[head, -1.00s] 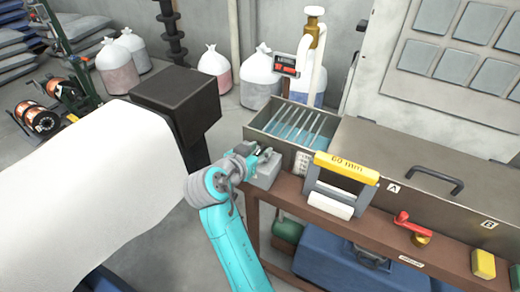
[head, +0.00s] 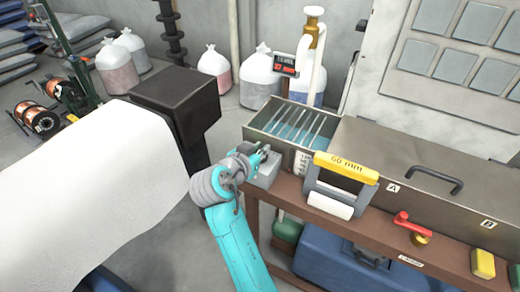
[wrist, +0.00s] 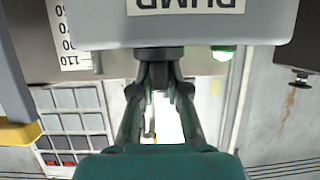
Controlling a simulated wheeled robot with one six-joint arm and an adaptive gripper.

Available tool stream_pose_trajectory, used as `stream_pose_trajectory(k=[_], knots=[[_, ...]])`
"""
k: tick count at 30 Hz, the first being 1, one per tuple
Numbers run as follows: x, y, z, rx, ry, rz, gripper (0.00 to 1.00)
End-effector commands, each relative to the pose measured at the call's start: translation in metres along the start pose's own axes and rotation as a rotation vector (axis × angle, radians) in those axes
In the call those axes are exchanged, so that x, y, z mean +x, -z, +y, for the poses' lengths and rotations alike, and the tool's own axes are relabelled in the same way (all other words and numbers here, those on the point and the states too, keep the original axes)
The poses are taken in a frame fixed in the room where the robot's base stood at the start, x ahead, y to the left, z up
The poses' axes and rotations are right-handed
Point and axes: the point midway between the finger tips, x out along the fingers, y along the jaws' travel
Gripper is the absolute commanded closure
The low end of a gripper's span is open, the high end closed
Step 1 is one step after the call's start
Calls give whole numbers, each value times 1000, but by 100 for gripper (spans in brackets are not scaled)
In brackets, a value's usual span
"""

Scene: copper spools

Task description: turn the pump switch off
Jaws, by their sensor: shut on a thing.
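The pump switch box (head: 264,172) is a small grey box at the left end of the brown bench, beside the tank. In the wrist view the box (wrist: 180,32) fills the top, with an upside-down "PUMP" label and a lit green lamp (wrist: 222,53). A dark switch knob (wrist: 158,53) sticks out of its near face. My gripper (wrist: 159,75) is shut on this knob; its fingers cover part of it, so I cannot tell its exact setting. In the head view my gripper (head: 258,154) is at the box, with the knob hidden.
An open tank (head: 290,125) with blue liquid and several plates stands behind the box. A red-digit level display (head: 284,64) is above it. A yellow-topped "60 mm" frame (head: 346,167) stands close on the right. A white-covered roll (head: 90,180) is at left.

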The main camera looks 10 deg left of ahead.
Motion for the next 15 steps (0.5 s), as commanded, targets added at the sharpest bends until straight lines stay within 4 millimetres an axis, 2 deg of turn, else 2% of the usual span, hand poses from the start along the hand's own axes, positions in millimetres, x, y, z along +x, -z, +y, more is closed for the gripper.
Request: stream_pose_trajectory(k=[8, 15], knots=[[0, 0, 2, -55, 136, 0, 100], [1, 0, 3, -136, 336, 1, 100]])
